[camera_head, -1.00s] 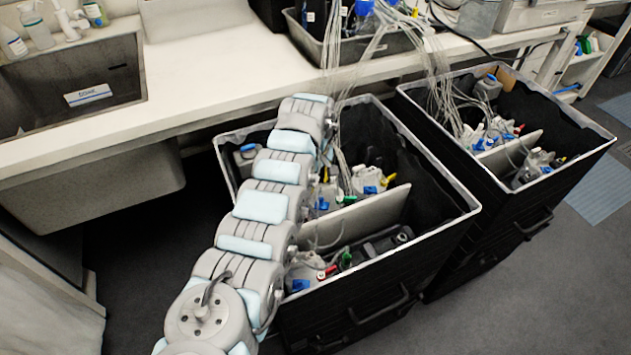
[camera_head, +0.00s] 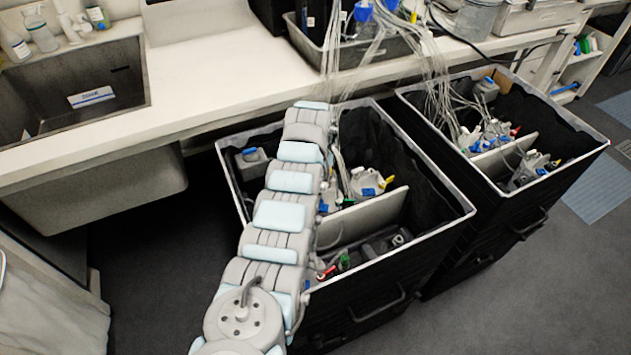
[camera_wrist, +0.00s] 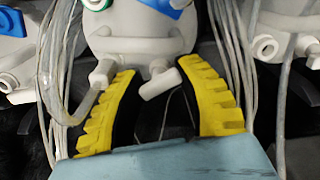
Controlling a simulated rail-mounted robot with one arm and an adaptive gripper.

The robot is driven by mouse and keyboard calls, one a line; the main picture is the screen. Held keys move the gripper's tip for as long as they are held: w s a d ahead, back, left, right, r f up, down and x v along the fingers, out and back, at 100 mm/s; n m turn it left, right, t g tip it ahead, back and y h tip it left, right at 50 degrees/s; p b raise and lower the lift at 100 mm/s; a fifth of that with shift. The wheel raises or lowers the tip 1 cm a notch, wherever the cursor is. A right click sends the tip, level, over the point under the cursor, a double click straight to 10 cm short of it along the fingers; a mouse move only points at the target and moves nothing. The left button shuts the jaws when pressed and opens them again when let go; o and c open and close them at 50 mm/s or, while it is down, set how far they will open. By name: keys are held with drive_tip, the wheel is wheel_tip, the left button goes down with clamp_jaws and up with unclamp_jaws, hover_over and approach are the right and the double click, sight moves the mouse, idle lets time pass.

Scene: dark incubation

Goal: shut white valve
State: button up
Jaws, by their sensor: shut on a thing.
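The white valve (camera_wrist: 160,83) sits low on the front of a pale container (camera_wrist: 140,40) in the wrist view, its handle tilted. My gripper (camera_wrist: 157,71) has yellow ribbed fingers, one on each side of the valve, and is shut on it. A spout with a clear tube (camera_wrist: 80,108) on it stands just left of the left fingertip. In the head view my arm reaches over the near black bin (camera_head: 440,240), and the gripper and valve are hidden behind it.
Bundles of thin clear tubes (camera_head: 350,75) hang from the bench into both bins. A second black bin (camera_head: 575,150) stands to the right. A white divider (camera_head: 375,215) crosses the near bin. In the wrist view, other containers flank the gripper closely.

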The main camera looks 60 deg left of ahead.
idle(0.3)
drive_tip(key=o, duration=1.3)
drive_tip(key=shift+a, duration=0.1)
drive_tip(key=shift+f+n+b, duration=0.2)
drive_tip(key=shift+n+b, duration=0.6)
drive_tip(key=shift+r+n+b, duration=0.1)
drive_tip(key=shift+n+b, duration=0.2)
drive_tip(key=shift+b, duration=0.1)
drive_tip(key=shift+n+b, duration=0.3)
drive_tip(key=shift+b, duration=0.15)
